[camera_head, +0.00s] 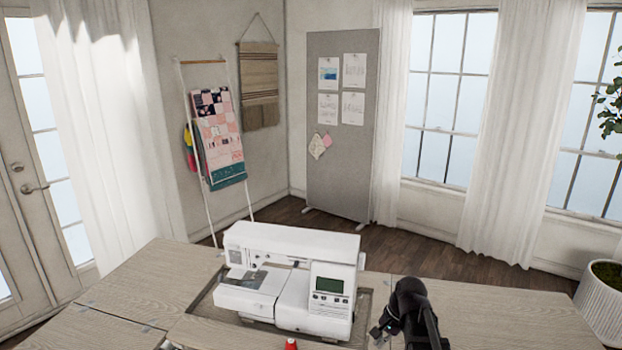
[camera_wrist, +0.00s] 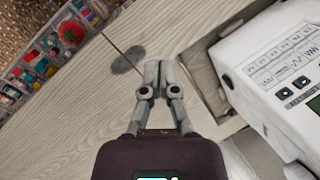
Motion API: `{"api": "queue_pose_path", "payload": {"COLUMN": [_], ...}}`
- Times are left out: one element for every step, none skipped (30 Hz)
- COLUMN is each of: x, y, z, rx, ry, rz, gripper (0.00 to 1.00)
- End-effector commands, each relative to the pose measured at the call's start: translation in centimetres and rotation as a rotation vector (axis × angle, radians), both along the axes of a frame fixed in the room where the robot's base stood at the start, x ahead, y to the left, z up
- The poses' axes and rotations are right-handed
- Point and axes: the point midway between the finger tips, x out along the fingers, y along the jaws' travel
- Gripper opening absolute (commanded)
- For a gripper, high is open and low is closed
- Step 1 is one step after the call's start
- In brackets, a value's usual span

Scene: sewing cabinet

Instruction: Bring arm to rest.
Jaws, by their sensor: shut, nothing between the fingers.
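My gripper (camera_wrist: 158,68) is in the middle of the wrist view, with its two grey fingers together and nothing between them. It hangs over the wood-grain cabinet top, beside the recess that holds the sewing machine. In the head view my dark arm (camera_head: 410,312) stands at the lower right, to the right of the white sewing machine (camera_head: 300,262); the fingers are hard to make out there. The machine's front with its stitch symbols also shows at the right of the wrist view (camera_wrist: 285,85).
The cabinet top (camera_head: 500,310) is clear to the right of my arm. A tray of colourful sewing supplies (camera_wrist: 50,50) lies at upper left in the wrist view. A white planter (camera_head: 603,300) stands at the far right.

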Motion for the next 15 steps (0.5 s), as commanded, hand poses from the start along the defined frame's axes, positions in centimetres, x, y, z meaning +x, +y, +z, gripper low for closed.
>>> {"api": "queue_pose_path", "payload": {"x": [-1.8,-2.4,-3.3,-4.0,-4.7,-5.5,-6.1,-6.6,-7.3,-7.8,-8.2,-8.6,-8.9,-9.2,-9.4], "y": [0.6,0.8,0.9,1.1,1.3,1.4,1.5,1.6,1.6,1.6,1.7,1.7,1.7,1.7,1.7], "z": [0.7,0.8,1.0,1.1,1.3,1.5,1.6,1.8,2.0,2.1,2.2,2.3,2.4,2.5,2.5], "rx": [-0.035,-0.057,-0.087,-0.109,-0.13,-0.157,-0.177,-0.195,-0.217,-0.233,-0.246,-0.263,-0.273,-0.283,-0.292], "ry": [-0.015,-0.025,-0.037,-0.044,-0.052,-0.059,-0.065,-0.069,-0.074,-0.077,-0.079,-0.082,-0.083,-0.084,-0.085], "rz": [0.078,0.127,0.192,0.242,0.292,0.356,0.403,0.449,0.503,0.542,0.577,0.62,0.647,0.67,0.696], "gripper": [0.0,0.0,0.0,0.0,0.0,0.0,0.0,0.0,0.0,0.0,0.0,0.0,0.0,0.0,0.0]}}
